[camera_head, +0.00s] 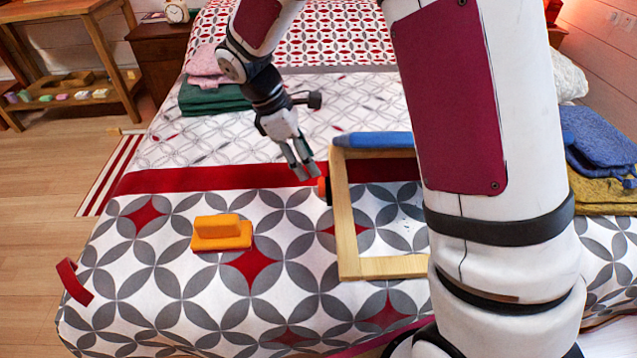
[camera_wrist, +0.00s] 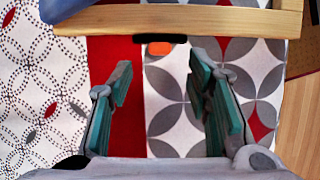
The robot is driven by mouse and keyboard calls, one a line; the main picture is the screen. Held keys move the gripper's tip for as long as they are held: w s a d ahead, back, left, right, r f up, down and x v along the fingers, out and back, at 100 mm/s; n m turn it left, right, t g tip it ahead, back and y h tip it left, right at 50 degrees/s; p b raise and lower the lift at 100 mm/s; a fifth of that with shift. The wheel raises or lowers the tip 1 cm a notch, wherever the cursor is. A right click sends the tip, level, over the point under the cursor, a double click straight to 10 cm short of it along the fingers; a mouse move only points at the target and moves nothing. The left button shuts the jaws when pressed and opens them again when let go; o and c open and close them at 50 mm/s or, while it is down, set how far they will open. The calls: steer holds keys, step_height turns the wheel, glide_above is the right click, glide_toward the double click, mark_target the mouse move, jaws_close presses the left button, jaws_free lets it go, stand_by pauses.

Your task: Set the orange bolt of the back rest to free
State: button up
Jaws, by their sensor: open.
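The back rest is a wooden frame (camera_head: 342,215) lying on the bed, with a blue padded roll (camera_head: 374,140) along its far edge. The orange bolt (camera_head: 323,187) sits with a black part on the frame's left side. In the wrist view the orange bolt (camera_wrist: 159,48) shows just below the wooden bar (camera_wrist: 180,20), between the lines of my two fingers. My gripper (camera_head: 304,176) is open and empty, close to the bolt on its left. The wrist view shows the gripper's fingers (camera_wrist: 160,90) apart, with only bedspread between them. My arm hides the frame's right side.
An orange block with a handle (camera_head: 221,233) lies on the bed to the left. A red strap (camera_head: 74,281) hangs at the bed's left edge. Folded green (camera_head: 212,97) and blue (camera_head: 600,145) textiles lie farther off. The bedspread left of the frame is mostly clear.

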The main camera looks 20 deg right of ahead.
mark_target(319, 181)
steer(key=b+x, duration=0.2)
steer(key=x, duration=0.5)
steer(key=shift+s+d+f, duration=0.1)
steer(key=shift+d+f, duration=0.05)
steer(key=shift+f, duration=0.05)
